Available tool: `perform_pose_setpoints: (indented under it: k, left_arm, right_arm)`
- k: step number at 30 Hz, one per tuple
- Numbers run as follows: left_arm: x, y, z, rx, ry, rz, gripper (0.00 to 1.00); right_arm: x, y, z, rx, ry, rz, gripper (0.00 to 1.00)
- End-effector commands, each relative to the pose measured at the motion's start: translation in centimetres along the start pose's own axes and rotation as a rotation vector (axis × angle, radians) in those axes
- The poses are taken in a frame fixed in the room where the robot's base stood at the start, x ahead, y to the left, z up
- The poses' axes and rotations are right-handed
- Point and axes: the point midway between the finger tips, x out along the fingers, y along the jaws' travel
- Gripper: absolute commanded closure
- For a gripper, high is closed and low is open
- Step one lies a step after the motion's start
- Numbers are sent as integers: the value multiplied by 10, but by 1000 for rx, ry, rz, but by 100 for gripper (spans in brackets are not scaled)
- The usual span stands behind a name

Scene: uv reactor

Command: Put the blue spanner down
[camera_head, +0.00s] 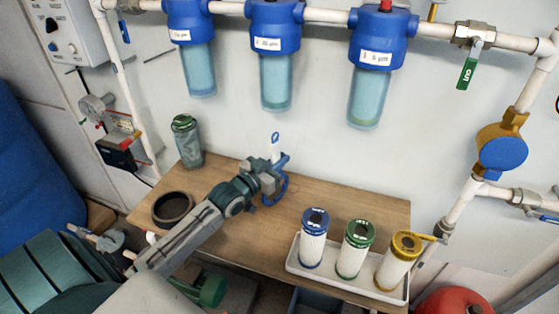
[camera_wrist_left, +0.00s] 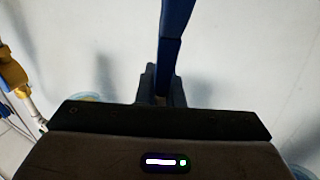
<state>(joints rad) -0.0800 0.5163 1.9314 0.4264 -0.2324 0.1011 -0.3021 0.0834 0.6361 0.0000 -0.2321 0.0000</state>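The blue spanner (camera_head: 275,187) is in my left gripper (camera_head: 272,168), over the back part of the wooden bench. It is held upright: a large blue ring shows below the fingers and a thin end with a small eye rises above them against the wall. In the left wrist view the blue handle (camera_wrist_left: 174,40) runs up from between the dark fingers (camera_wrist_left: 161,86), which are closed around it. I cannot tell whether the ring touches the bench top. My right gripper is not in view.
The wooden bench (camera_head: 245,222) has bare room around the spanner. A white tray (camera_head: 345,283) with three filter cartridges stands at the front right. A dark ring (camera_head: 158,208) and a green-capped canister (camera_head: 188,145) are at the left. Blue filter housings (camera_head: 274,30) hang above.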

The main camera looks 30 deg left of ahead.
Motion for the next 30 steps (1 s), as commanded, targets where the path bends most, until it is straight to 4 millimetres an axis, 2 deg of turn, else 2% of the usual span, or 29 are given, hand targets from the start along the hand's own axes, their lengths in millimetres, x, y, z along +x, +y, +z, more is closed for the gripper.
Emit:
perform_pose_setpoints:
  k: [1,3,14,21,30]
  left_arm:
    - [0,0,0,0,-1,0,83]
    - [0,0,0,0,-1,0,71]
    - [0,0,-4,0,-1,0,71]
    - [-30,0,-5,4,-7,0,71]
    - [-58,-1,-8,0,-5,-3,71]
  right_arm:
    - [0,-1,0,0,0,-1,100]
    - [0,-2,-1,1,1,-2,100]
    - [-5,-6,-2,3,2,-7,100]
    - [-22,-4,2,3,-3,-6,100]
    - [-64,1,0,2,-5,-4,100]
